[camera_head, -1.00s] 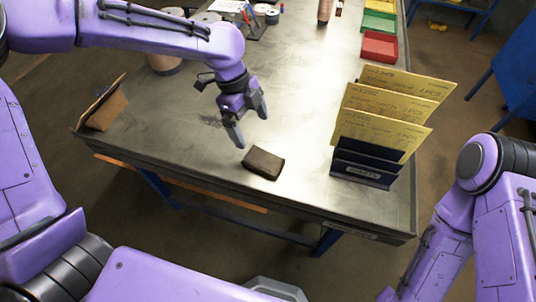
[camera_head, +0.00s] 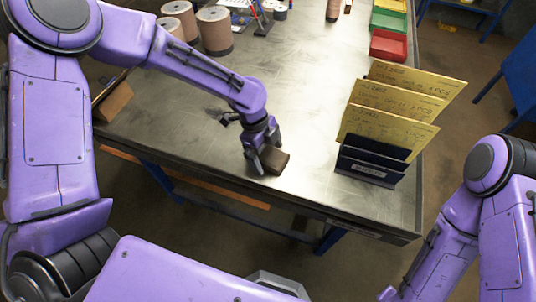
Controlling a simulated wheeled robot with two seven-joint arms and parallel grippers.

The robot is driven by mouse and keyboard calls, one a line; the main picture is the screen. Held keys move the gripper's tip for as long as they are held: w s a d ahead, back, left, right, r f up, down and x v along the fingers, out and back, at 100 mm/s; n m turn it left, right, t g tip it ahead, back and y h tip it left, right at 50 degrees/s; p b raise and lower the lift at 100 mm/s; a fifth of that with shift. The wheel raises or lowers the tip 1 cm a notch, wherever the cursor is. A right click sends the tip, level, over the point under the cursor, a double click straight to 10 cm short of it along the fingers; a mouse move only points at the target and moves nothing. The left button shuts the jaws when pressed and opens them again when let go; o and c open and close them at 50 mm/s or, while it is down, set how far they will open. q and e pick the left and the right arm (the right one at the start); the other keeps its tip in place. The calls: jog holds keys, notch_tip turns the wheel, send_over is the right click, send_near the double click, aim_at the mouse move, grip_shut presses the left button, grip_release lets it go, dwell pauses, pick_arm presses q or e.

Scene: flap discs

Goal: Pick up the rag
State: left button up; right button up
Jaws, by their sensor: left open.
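The rag (camera_head: 277,163) is a small dark brown folded block lying on the metal table near its front edge. My left gripper (camera_head: 268,158) is right at the rag, pointing down, with its fingers apart. One finger is on the near left side of the rag, and the other is at its far side. The fingers hide part of the rag, and I cannot tell whether they touch it. My right arm (camera_head: 470,215) is at the right, and its gripper is out of view.
A dark blue rack (camera_head: 368,168) with several yellow cards (camera_head: 390,130) stands right of the rag. Brown cylinders (camera_head: 214,30) stand at the back left. Red (camera_head: 388,45) and green (camera_head: 388,20) bins line the back right edge. The table (camera_head: 310,95) is clear in the middle.

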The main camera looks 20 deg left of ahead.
aim_at(269, 156)
pick_arm(q)
jog(key=c, duration=1)
jog(key=shift+r, duration=0.2)
jog(key=shift+r, duration=0.35)
jog(key=r, duration=0.3)
jog(key=shift+s, duration=0.25)
jog(key=shift+s+a+r, duration=0.1)
jog(key=shift+s+r, duration=1.4)
jog(key=shift+s, duration=0.8)
jog(key=shift+s+a+r, duration=0.1)
jog(key=shift+s+r, duration=1.4)
jog(key=shift+s, duration=0.75)
jog(key=shift+s+a+r, duration=0.1)
jog(key=shift+s+r, duration=1.4)
jog(key=shift+s, duration=0.8)
